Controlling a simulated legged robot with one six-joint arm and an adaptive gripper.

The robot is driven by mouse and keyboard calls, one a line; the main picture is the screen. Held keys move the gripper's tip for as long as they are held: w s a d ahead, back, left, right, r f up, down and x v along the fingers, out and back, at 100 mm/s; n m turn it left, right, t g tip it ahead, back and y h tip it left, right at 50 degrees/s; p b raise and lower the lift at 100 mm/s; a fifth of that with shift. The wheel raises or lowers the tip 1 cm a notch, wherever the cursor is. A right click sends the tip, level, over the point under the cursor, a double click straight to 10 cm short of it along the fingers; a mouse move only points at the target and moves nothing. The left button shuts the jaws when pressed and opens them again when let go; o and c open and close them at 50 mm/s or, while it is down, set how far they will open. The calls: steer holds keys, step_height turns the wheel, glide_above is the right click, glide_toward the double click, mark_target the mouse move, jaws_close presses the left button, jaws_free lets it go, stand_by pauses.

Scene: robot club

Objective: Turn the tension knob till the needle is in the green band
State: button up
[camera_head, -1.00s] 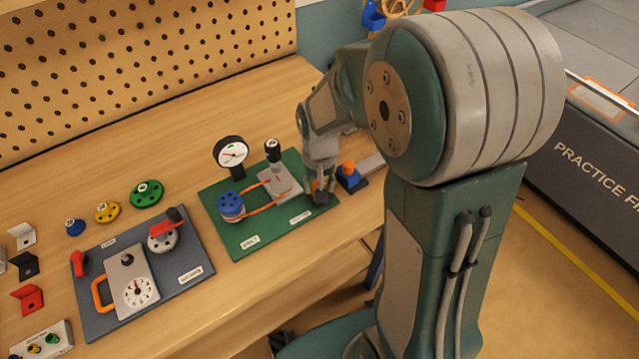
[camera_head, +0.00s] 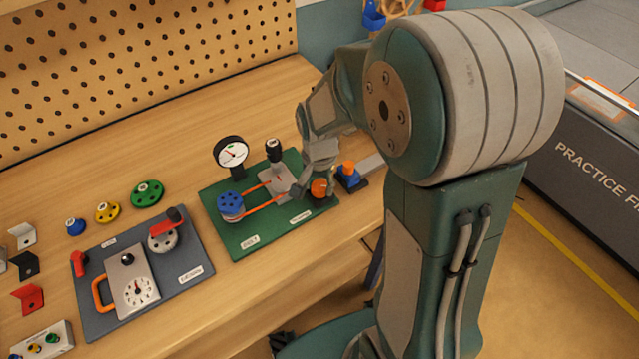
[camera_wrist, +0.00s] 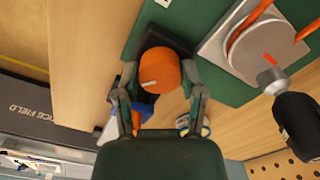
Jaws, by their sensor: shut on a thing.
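The orange tension knob (camera_head: 319,188) sits in a black mount at the right end of the green belt board (camera_head: 240,240). In the wrist view the knob (camera_wrist: 160,72) has a white mark on its face and lies between the two fingers. My gripper (camera_head: 318,172) is shut on it, with a finger on each side (camera_wrist: 160,80). The round white gauge (camera_head: 231,152) stands at the back left of the board. Its needle tilts to the upper left and a small green band shows near the top; the needle's exact place against the band is too small to tell.
An orange belt (camera_head: 262,200) runs around the blue pulley (camera_head: 230,205). A black-handled lever (camera_head: 273,150) stands close left of my gripper. A blue block with an orange top (camera_head: 349,175) is just right of the knob. A grey gearbox board (camera_head: 190,255) lies to the left.

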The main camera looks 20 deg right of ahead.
mark_target(318, 186)
steer(key=shift+s+f, duration=0.1)
steer(key=shift+s, duration=0.05)
steer(key=o, duration=1.1)
steer(key=shift+a, duration=0.1)
steer(key=shift+o, duration=0.2)
steer(key=shift+r, duration=0.25)
step_height(318, 186, up, 12)
steer(key=shift+f, duration=0.25)
steer(key=shift+a, duration=0.1)
